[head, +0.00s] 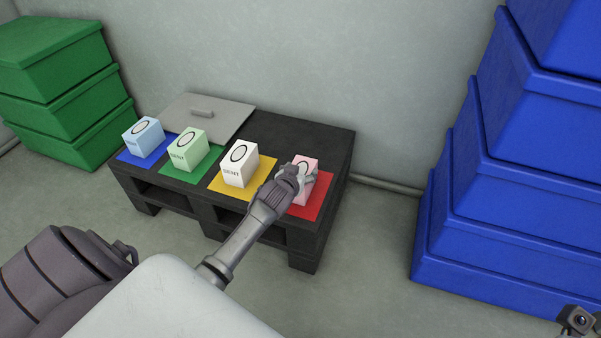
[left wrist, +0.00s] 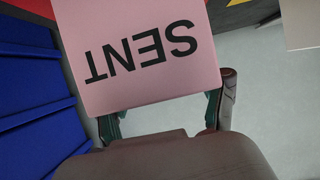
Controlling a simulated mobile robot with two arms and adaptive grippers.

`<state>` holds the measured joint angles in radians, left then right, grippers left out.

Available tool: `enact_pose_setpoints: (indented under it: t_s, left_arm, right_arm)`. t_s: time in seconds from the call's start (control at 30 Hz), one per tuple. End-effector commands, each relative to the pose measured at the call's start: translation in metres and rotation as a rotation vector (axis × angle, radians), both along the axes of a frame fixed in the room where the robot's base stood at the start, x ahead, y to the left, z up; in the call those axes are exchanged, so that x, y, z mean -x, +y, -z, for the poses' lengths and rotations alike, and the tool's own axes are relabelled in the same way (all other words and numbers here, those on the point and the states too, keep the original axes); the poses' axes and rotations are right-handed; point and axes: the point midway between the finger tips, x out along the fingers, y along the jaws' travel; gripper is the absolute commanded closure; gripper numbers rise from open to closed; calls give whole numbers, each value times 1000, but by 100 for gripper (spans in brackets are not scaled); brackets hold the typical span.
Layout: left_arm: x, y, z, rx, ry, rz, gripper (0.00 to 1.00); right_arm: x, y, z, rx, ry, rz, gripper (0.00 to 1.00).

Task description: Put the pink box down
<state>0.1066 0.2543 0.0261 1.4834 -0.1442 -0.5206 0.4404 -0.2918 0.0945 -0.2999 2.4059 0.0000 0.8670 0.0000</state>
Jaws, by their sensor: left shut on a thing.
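The pink box (head: 304,192) is upright at the red mat (head: 317,207), at the right end of the dark pallet. My left gripper (head: 302,174) is shut on it, with the fingers on its sides. The box hides part of the mat, and I cannot tell whether it touches the mat or hangs just above it. In the left wrist view the pink box (left wrist: 130,50) shows its "SENT" face upside down between the fingers (left wrist: 165,112). My right gripper's fingers are not in view.
White (head: 240,165), green (head: 187,152) and blue (head: 143,135) boxes stand on yellow, green and blue mats along the pallet (head: 300,132). A grey lid-like panel (head: 225,118) lies behind them. Blue crates (head: 510,200) rise at right, green crates (head: 65,85) at left.

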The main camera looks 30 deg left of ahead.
Motion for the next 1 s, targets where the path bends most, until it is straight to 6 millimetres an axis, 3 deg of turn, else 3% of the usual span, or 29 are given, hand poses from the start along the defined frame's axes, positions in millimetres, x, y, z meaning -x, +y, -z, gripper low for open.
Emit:
enact_pose_setpoints:
  t_s: [0.13, 0.17, 0.3, 0.7, 0.83, 0.9, 1.0]
  left_arm:
    - [0, 0, 3, 0, 0, 0, 66]
    - [0, 0, 2, 0, 0, 0, 23]
    - [0, 0, 2, 0, 0, 0, 2]
    - [2, -1, -2, 0, 1, 0, 2]
    - [18, -6, -12, 1, 2, 1, 2]
    - [31, -9, -19, 1, 4, 1, 2]
    - [53, -14, -30, 2, 4, 0, 2]
  right_arm:
    - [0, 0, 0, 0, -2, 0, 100]
    - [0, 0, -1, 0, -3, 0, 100]
    - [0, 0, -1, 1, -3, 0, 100]
    - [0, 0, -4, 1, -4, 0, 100]
    - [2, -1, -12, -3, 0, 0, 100]
    - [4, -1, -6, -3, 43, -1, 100]
    - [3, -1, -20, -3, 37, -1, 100]
